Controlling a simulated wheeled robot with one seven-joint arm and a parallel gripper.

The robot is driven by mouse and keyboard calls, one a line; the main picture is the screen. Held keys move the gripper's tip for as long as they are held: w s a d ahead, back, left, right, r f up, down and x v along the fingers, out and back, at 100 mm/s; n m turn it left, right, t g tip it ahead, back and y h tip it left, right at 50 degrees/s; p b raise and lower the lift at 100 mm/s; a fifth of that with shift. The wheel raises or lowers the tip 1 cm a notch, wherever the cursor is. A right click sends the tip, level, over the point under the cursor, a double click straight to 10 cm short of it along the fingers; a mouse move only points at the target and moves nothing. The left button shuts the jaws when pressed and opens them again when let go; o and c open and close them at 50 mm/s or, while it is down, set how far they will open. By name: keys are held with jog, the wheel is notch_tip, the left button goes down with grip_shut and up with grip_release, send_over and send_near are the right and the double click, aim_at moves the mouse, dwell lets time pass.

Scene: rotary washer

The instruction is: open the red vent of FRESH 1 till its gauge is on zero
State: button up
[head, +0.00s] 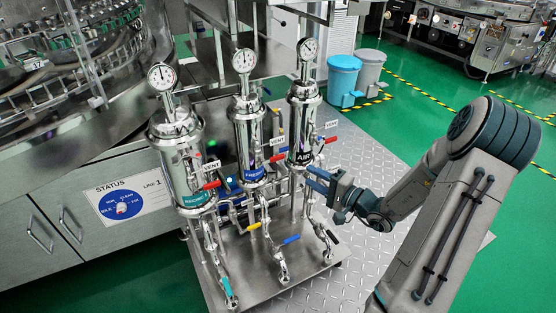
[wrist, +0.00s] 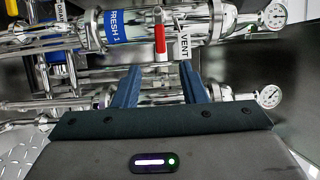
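The FRESH 1 housing is the middle steel cylinder (head: 247,122), with a blue label (head: 255,174). Its red vent handle (head: 278,157) sticks out to the right beside a white VENT tag (head: 277,141). Its gauge (head: 244,60) sits on top; the reading is too small to tell. In the wrist view the housing lies sideways with its FRESH 1 label (wrist: 119,25), red vent handle (wrist: 160,36) and VENT tag (wrist: 184,46). My gripper (head: 314,180) is open and empty, right of the handle and apart from it. Its fingertips (wrist: 160,70) straddle the handle's line in the wrist view.
The teal-labelled housing (head: 180,155) stands left and the black-labelled AIR housing (head: 304,115) right, close to my gripper, each with a red vent handle. Pipes with yellow and blue (head: 291,239) valve handles run below. A status panel (head: 127,201) is at left. Green floor lies right.

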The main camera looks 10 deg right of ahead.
aim_at(280, 159)
jog(key=b+x, duration=0.3)
jog(key=x, duration=0.9)
jog(key=shift+w+a+f, duration=0.1)
jog(key=shift+w+a, duration=0.05)
jog(key=shift+w, duration=0.1)
jog(key=shift+w+a, duration=0.35)
jog(key=shift+w, duration=0.15)
grip_shut()
